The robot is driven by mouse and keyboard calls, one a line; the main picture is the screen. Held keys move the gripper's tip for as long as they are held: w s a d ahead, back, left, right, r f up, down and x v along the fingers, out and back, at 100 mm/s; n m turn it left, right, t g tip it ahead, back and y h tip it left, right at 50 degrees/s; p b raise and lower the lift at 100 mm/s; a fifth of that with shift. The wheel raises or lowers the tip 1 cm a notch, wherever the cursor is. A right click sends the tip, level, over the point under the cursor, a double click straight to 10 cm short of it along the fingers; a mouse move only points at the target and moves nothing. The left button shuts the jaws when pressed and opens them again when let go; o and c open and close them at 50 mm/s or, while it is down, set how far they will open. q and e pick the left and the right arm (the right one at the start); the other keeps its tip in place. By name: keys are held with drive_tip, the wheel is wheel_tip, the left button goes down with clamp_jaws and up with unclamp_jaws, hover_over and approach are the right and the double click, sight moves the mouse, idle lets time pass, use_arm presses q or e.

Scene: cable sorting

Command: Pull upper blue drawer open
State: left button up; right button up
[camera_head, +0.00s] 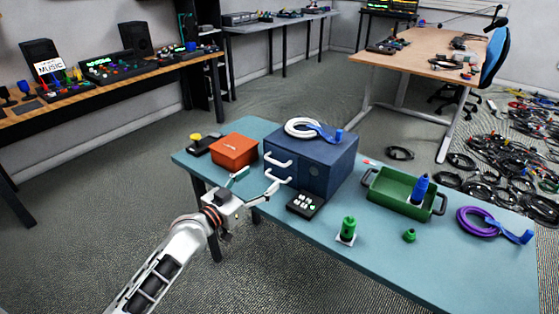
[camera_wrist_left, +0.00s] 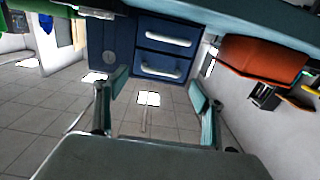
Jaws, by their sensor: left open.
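The blue drawer cabinet (camera_head: 330,165) stands on the teal table, with two white handles on its front. The upper drawer's handle (camera_head: 277,160) sits above the lower handle (camera_head: 278,177), and both drawers look closed. My left gripper (camera_head: 257,181) is open and empty in front of the drawer side, its fingers spread and apart from the handles. The left wrist view appears upside down. There the upper handle (camera_wrist_left: 160,69) lies between and beyond the open fingers (camera_wrist_left: 160,88), with the lower handle (camera_wrist_left: 163,36) above it in the picture. My right gripper is not in view.
An orange box (camera_head: 234,151) stands left of the cabinet, near my gripper. A white cable coil (camera_head: 300,127) lies on top. The space before the drawers looks free.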

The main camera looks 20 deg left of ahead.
sight(275, 162)
use_arm(q)
drive_tip(key=x, duration=0.2)
drive_tip(key=b+x, duration=0.1)
drive_tip(key=x, duration=0.2)
drive_tip(key=r+x, duration=0.1)
drive_tip(key=x, duration=0.2)
drive_tip(key=shift+w+a+r, duration=0.1)
drive_tip(key=shift+w+a, duration=0.05)
drive_tip(key=shift+w, duration=0.45)
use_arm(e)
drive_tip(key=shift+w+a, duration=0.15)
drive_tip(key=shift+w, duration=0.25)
